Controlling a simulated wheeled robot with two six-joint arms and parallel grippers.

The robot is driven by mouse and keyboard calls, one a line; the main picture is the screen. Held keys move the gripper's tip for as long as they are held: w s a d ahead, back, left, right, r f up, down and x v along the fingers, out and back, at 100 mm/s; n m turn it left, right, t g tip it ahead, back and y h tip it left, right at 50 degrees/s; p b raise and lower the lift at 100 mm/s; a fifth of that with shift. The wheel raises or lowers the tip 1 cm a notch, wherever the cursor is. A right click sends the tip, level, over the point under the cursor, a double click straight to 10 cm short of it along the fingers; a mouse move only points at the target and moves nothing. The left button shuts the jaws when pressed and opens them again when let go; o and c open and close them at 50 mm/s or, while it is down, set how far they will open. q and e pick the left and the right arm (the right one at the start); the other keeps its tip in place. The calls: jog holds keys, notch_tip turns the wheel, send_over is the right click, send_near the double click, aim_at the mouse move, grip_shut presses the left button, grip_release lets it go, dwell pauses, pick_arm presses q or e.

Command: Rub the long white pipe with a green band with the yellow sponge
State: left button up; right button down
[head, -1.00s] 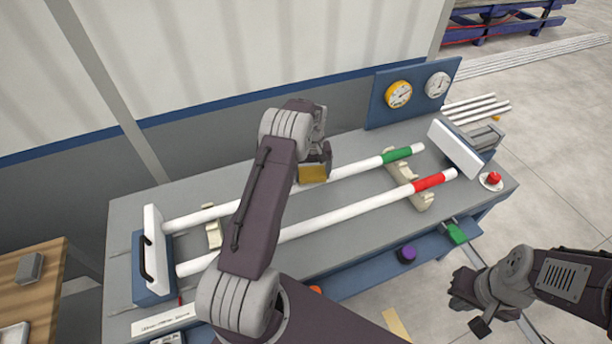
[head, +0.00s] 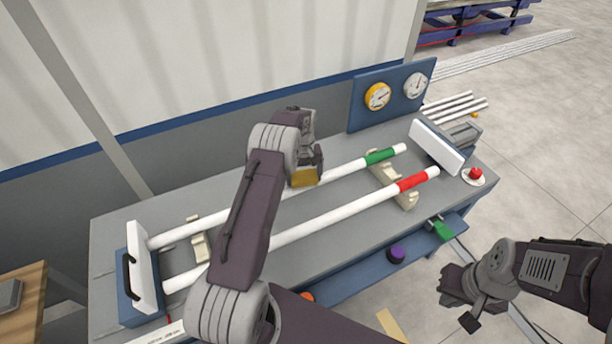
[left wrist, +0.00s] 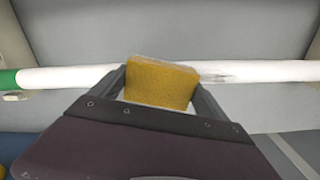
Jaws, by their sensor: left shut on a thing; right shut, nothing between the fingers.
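The long white pipe with a green band (head: 345,170) lies at the back of the grey bench, across cream supports. My left gripper (head: 304,170) is shut on the yellow sponge (head: 305,178) and holds it at this pipe, left of the green band. In the left wrist view the sponge (left wrist: 161,82) overlaps the pipe (left wrist: 70,77), and a dark smudge marks the pipe just right of it. Whether it touches cannot be told for certain. My right gripper (head: 455,290) is shut and empty, off the bench's front right.
A white pipe with a red band (head: 330,218) lies parallel in front. A white-faced end block (head: 142,266) stands at the left and another white plate (head: 436,146) at the right. A gauge panel (head: 392,95) stands behind. A red button (head: 475,173) sits at the right corner.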

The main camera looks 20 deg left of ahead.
aim_at(295, 180)
pick_arm(q)
jog(key=shift+s+a+f, duration=0.1)
jog(key=shift+s+a, duration=0.75)
jog(key=shift+s, duration=0.25)
jog(key=shift+s+a+p, duration=0.15)
jog(key=shift+s+p, duration=0.1)
jog(key=shift+p, duration=0.1)
jog(key=shift+s+a+p, duration=0.35)
jog(key=shift+s+a, duration=0.7)
jog(key=shift+s, duration=0.1)
jog(key=shift+s+a, duration=0.7)
jog(key=shift+s, duration=0.3)
jog(key=shift+s+a, duration=0.3)
jog(key=shift+s, duration=0.15)
jog(key=shift+s+a+p, duration=0.25)
jog(key=shift+s+p, duration=0.1)
jog(key=shift+p, duration=0.05)
jog(key=shift+s+a, duration=0.6)
jog(key=shift+s, duration=0.1)
jog(key=shift+s+a, duration=0.35)
jog(key=shift+s, duration=0.05)
